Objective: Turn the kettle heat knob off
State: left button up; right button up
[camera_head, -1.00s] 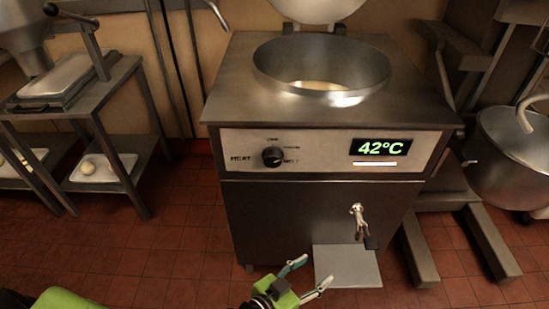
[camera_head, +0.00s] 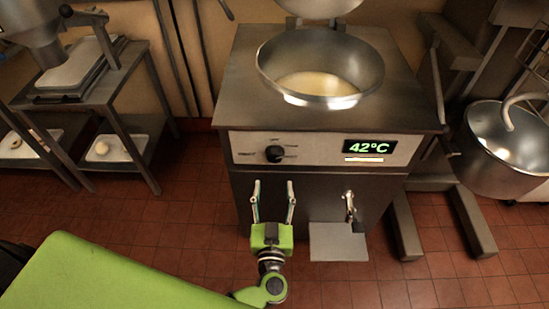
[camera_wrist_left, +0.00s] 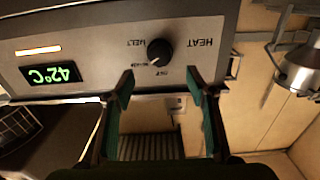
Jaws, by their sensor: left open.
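The black heat knob (camera_head: 274,154) sits on the pale front panel of the steel kettle (camera_head: 236,100), left of the display (camera_head: 370,147) reading 42°C. My left gripper (camera_head: 272,188) is open and empty in front of the kettle, its fingers pointing up just below the knob. In the left wrist view the panel shows upside down, with the knob (camera_wrist_left: 159,52) just beyond and between the open fingertips (camera_wrist_left: 160,84), apart from them. Labels HEAT and MELT show there; the small print by the knob is too blurred to read surely. My right gripper is not in view.
A tap (camera_head: 349,206) and a small grey shelf (camera_head: 338,243) are on the kettle's lower front, right of my gripper. The open kettle holds pale liquid (camera_head: 318,84).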

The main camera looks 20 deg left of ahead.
aim_at(274, 160)
pick_arm(q)
jog(key=x, duration=1)
jog(key=shift+w, duration=0.3)
jog(key=c, duration=1.1)
